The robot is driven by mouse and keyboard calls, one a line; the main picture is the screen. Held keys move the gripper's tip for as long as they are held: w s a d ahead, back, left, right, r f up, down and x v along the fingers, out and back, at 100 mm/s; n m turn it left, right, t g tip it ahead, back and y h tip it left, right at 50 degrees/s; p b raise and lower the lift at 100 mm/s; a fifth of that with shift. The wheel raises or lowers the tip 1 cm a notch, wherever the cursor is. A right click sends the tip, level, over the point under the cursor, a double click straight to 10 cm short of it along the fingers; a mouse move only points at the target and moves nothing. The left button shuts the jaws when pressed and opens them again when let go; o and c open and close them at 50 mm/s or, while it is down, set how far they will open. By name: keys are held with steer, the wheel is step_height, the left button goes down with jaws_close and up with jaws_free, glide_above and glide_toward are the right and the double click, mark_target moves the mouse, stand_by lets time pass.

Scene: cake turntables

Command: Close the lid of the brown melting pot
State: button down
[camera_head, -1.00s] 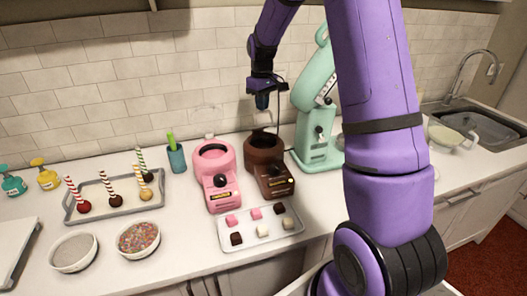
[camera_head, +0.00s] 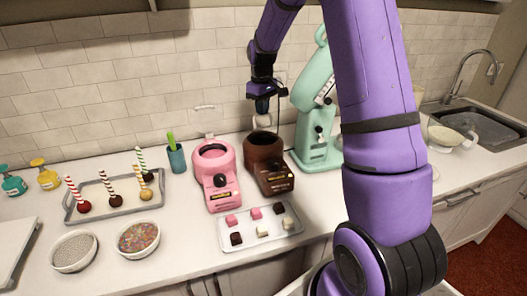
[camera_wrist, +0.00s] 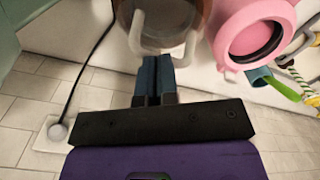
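The brown melting pot (camera_head: 272,178) stands on the counter beside the pink one. Its lid is clear and hard to see, and stands raised at the back of the pot. The lid's pale handle (camera_head: 262,120) shows above the rim in the head view. My gripper (camera_head: 263,108) is above and behind the pot, at this handle. In the wrist view, the blue fingertips (camera_wrist: 156,62) are together, with no object visible between them. They overlap the white U-shaped handle (camera_wrist: 189,48); I cannot tell whether they touch it. The brown pot (camera_wrist: 165,12) is beyond.
The pink melting pot (camera_head: 216,178) is close on the left, its clear lid also raised. A mint stand mixer (camera_head: 318,125) stands close on the right. A tray of sweets (camera_head: 288,229) lies in front. The tiled wall is close behind.

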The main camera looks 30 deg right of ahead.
steer(key=shift+f, duration=0.15)
steer(key=shift+w+f, duration=0.1)
steer(key=shift+f, duration=0.25)
steer(key=shift+r, duration=3.05)
